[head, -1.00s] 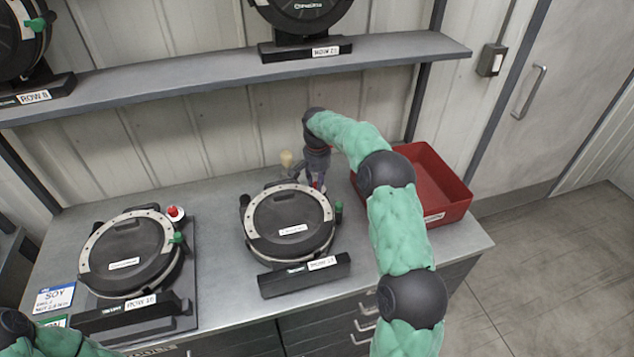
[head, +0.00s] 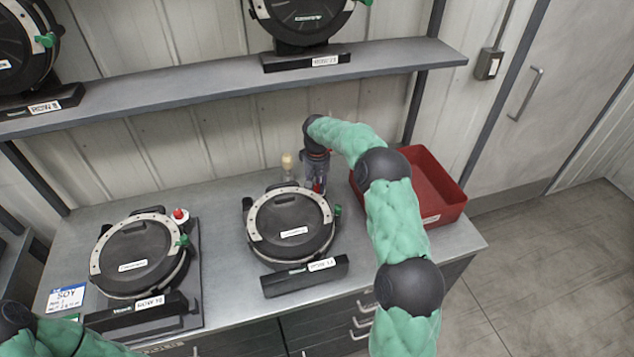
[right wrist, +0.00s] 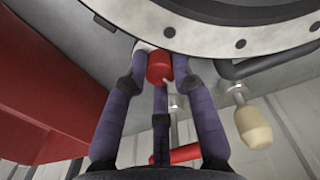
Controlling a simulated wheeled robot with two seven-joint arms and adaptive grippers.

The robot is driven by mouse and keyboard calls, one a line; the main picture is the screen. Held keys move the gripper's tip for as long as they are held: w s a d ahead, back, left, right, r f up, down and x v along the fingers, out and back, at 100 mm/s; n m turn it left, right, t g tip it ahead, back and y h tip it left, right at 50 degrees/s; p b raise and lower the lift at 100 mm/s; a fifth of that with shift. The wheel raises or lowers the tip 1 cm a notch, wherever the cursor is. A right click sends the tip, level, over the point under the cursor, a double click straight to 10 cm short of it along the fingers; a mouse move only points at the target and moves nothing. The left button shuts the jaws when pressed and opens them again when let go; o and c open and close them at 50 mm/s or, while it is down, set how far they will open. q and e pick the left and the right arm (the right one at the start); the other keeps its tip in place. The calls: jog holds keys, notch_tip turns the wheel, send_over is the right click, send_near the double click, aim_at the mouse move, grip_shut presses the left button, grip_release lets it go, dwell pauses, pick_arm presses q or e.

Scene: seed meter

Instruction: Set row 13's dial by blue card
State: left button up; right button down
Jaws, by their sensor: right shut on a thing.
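A black round seed meter (head: 291,247) with a pale ring stands in the middle of the bench, its row label too blurred to read surely. My right gripper (head: 318,188) is at its back right edge. In the right wrist view, my right gripper (right wrist: 160,72) has its fingers closed around a red knob (right wrist: 159,66) beside the meter's rim (right wrist: 240,45). A second meter (head: 135,270) stands at the left with a red knob (head: 180,215) on white. A blue-topped card reading SOY (head: 67,298) lies at its left. My left gripper is out of view.
A red bin (head: 437,211) stands right of my right gripper. A small pale-topped knob (head: 287,161) stands behind the middle meter and shows in the wrist view (right wrist: 252,126). A shelf (head: 220,85) with more meters runs above the bench.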

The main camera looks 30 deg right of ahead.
jog(key=shift+n, duration=0.6)
jog(key=c, duration=1.3)
grip_release()
